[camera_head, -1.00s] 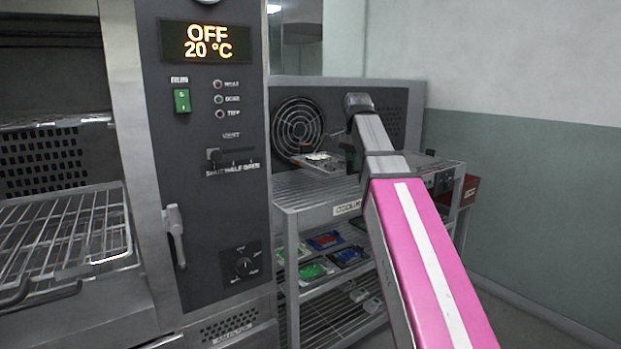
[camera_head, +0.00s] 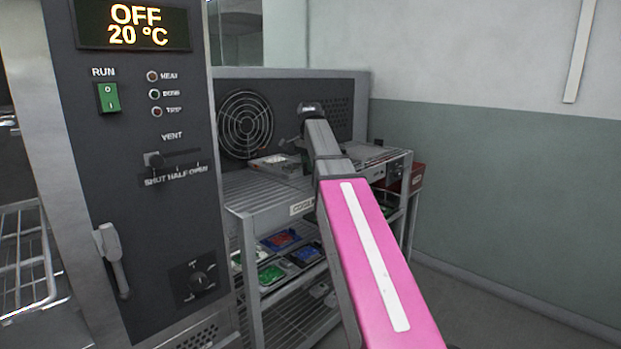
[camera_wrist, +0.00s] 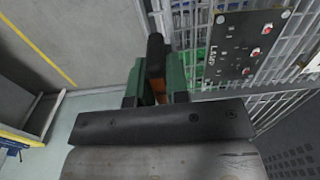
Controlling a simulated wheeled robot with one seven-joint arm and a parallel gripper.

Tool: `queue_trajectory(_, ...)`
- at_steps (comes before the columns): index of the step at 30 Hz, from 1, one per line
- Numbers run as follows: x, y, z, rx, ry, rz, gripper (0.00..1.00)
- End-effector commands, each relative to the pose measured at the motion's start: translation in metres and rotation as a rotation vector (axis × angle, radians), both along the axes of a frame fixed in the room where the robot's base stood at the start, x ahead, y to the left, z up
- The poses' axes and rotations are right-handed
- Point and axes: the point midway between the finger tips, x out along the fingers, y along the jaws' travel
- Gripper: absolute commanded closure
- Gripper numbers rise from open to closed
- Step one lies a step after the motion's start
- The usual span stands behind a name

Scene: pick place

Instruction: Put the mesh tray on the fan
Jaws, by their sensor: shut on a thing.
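The mesh tray (camera_head: 283,172) is a small wire tray in front of the round fan grille (camera_head: 245,124), which is set in the dark back panel of the cooling bench. My gripper (camera_wrist: 157,85) is shut on the tray's edge or handle, partly hidden by the green fingers. In the head view my gripper (camera_head: 292,142) is small and partly covered by my arm. I cannot tell whether the tray touches the bench top.
The bench's slatted top (camera_head: 255,195) has open space at left. Lower shelves hold several coloured boards (camera_head: 275,255). An oven (camera_head: 140,200) with a door handle (camera_head: 112,260) stands close at left. A red bin (camera_head: 416,178) is at right, near the wall.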

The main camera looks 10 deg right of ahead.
Motion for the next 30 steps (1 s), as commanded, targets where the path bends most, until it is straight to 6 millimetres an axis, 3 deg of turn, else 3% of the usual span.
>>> queue_trajectory(8,0.011,-0.011,-0.013,0.001,0.001,0.002,1.00)
queue_trajectory(18,0.011,-0.011,-0.049,0.001,-0.001,0.001,1.00)
queue_trajectory(29,0.011,-0.011,-0.053,0.001,-0.001,0.001,1.00)
queue_trajectory(30,0.011,-0.011,-0.052,0.000,0.000,0.001,0.71)
